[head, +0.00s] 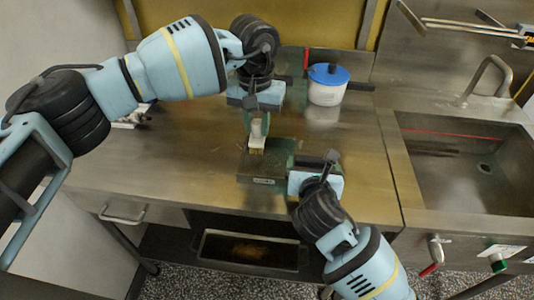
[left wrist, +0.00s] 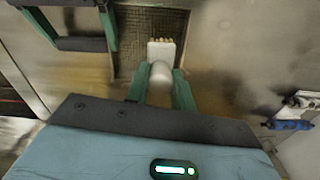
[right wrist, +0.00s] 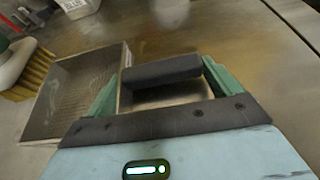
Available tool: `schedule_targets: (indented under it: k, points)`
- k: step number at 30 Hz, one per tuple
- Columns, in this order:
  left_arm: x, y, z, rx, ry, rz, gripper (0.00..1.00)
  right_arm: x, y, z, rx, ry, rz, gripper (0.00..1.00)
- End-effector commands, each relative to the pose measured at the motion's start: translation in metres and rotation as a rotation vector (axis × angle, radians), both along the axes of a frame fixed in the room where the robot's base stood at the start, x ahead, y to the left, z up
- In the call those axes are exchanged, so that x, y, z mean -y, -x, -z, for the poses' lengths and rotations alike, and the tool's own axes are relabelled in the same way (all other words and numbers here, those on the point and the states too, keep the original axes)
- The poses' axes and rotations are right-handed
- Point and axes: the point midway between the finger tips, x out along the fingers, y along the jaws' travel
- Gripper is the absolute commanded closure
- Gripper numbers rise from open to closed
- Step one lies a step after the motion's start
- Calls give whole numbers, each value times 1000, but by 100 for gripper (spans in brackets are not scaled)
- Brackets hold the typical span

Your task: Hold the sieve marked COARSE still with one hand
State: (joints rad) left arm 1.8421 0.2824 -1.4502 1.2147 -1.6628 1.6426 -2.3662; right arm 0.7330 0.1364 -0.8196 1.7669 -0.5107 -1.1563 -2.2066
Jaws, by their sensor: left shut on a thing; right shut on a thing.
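The sieve (head: 245,172) is a shallow rectangular mesh tray near the table's front edge; the label on its front is too small to read. My right gripper (head: 311,161) is shut on the sieve's dark handle, and the handle (right wrist: 160,71) lies between its green fingers in the right wrist view. My left gripper (head: 259,119) is shut on a white-handled brush (left wrist: 161,52), held upright with its bristles down at the sieve's mesh (right wrist: 85,90). I cannot tell whether the tan bristles (right wrist: 33,77) touch the mesh.
A white tub with a blue lid (head: 328,75) stands at the back of the metal table. A sink (head: 470,160) is at the right. A dark open tray (head: 250,248) sits below the table's front. A small blue-handled item (left wrist: 291,125) lies at the left. The table's left part is mostly clear.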

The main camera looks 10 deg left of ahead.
Motion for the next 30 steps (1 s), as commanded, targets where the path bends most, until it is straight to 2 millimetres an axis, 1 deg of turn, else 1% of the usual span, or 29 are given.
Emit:
schedule_targets:
  k: [3,4,6,13,17,23,30]
  points:
    - [0,0,0,0,0,0,94,0,0,0,-1,1,0,36]
    - [0,0,0,0,0,0,94,0,0,0,-1,1,0,7]
    - [0,0,0,0,0,0,94,0,0,0,-1,1,0,0]
    - [0,0,0,0,0,0,94,0,1,0,0,0,0,0]
    - [0,0,0,0,0,0,94,0,8,-3,0,0,-1,0]
    - [0,0,0,0,0,0,94,0,36,-14,1,-1,-2,0]
    - [0,0,0,0,0,0,94,0,78,-32,0,0,-2,0]
